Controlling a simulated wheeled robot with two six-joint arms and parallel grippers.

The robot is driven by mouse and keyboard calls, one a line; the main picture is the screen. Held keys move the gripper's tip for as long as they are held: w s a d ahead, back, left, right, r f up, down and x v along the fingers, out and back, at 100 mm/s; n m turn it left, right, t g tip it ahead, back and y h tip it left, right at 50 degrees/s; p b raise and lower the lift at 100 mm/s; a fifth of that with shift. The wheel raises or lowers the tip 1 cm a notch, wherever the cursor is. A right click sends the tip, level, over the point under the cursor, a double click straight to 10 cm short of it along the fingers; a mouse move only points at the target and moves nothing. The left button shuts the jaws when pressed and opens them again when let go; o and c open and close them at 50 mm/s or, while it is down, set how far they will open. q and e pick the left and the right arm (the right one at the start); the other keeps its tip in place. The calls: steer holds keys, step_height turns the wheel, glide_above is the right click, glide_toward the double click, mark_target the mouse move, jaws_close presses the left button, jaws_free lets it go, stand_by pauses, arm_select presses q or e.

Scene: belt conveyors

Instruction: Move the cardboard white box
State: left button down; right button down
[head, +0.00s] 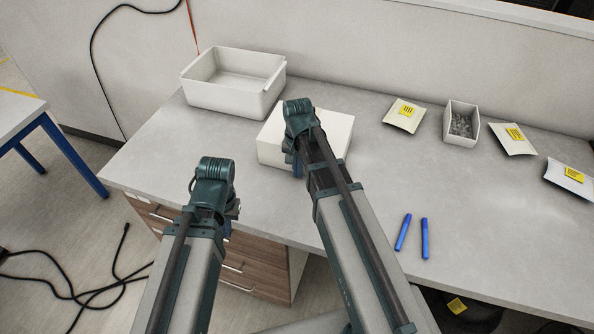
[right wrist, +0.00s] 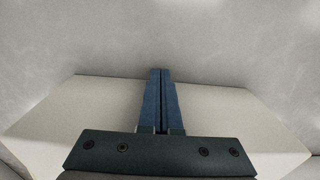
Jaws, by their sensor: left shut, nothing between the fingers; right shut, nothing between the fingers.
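The white cardboard box (head: 335,130) sits on the grey table, partly hidden behind my right arm. My right gripper (head: 298,165) is in front of the box's near face, largely hidden by its own wrist in the head view. In the right wrist view, the blue fingers (right wrist: 161,100) are shut with nothing between them, and the white box (right wrist: 95,105) spreads out behind them on both sides. I cannot tell whether they touch it. My left gripper (head: 232,225) is at the table's front edge, mostly hidden behind its wrist, shut and empty.
An empty white bin (head: 232,103) stands at the back left of the table (head: 400,170). A small bin of clear pieces (head: 475,125) and several labelled envelopes (head: 405,115) lie at right. Two blue markers (head: 403,232) lie near the front. A low wall closes the back.

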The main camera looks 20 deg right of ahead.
steer(key=w+d, duration=0.6)
steer(key=w, duration=0.2)
steer(key=w+d, duration=0.6)
steer(key=w, duration=0.3)
steer(key=w+d, duration=0.6)
steer(key=w, duration=0.3)
steer(key=shift+w, duration=0.25)
steer(key=shift+s+a, duration=0.15)
steer(key=shift+s+a, duration=0.25)
steer(key=shift+s, duration=0.25)
steer(key=shift+s+a, duration=0.7)
steer(key=shift+s, duration=0.35)
steer(key=shift+s+a+r+p, duration=0.1)
steer(key=shift+a+r+p, duration=0.05)
steer(key=shift+r+p, duration=0.5)
step_height(320, 180, up, 9)
steer(key=p, duration=0.8)
steer(key=shift+f+p, duration=0.15)
steer(key=shift+p, duration=0.2)
steer(key=shift+f, duration=0.1)
